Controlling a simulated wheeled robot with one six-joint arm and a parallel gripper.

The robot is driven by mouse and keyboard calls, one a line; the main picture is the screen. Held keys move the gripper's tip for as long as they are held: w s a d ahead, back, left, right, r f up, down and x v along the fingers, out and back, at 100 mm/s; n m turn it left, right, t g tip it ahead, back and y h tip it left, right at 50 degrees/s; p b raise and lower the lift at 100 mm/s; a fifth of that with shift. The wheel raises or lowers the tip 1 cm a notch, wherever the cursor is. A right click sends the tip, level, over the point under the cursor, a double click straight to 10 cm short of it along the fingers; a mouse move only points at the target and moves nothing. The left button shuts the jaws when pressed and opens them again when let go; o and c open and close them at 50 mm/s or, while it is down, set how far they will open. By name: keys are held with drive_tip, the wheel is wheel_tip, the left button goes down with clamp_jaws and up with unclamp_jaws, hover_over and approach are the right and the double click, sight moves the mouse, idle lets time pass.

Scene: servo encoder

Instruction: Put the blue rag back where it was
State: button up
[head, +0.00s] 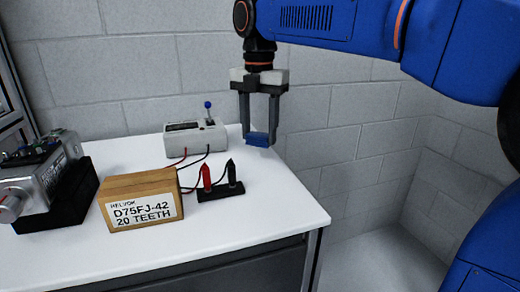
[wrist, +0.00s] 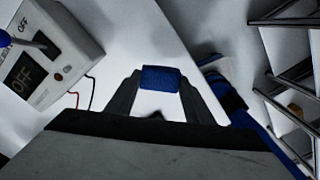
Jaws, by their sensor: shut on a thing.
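The blue rag (head: 257,139) is a small folded blue piece between the fingertips of my gripper (head: 260,132). In the wrist view the blue rag (wrist: 160,78) shows between the two dark fingers of my gripper (wrist: 160,84). My gripper is shut on it and points down near the right back edge of the white table (head: 270,210). I cannot tell whether the rag touches the tabletop.
A grey meter box (head: 182,142) with a blue-knobbed lever stands left of my gripper. Its wires run to red and black probes (head: 220,185) in a holder. A labelled cardboard box (head: 143,203) and a metal device (head: 40,180) stand further left. The front right tabletop is clear.

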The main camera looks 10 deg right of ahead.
sight(259, 147)
drive_tip(key=shift+f, duration=2.5)
drive_tip(key=o, duration=1.1)
drive_tip(key=shift+f, duration=0.1)
wheel_tip(259, 147, up, 12)
drive_tip(key=shift+r, duration=0.15)
drive_tip(key=s+d+f+m+t, duration=0.1)
drive_tip(key=s+d+f+m, duration=0.6)
drive_tip(key=f+m, duration=0.2)
drive_tip(key=s+d+f+m+t, duration=0.2)
drive_tip(key=s+d+f+m, duration=0.5)
drive_tip(key=f+m, duration=0.3)
drive_tip(key=s+d+f+m+t, duration=0.1)
drive_tip(key=s+d+f+m, duration=0.6)
drive_tip(key=f+m, duration=0.3)
drive_tip(key=shift+s+d+f+t, duration=0.25)
drive_tip(key=shift+s+f+t, duration=0.15)
drive_tip(key=shift+s+f, duration=0.35)
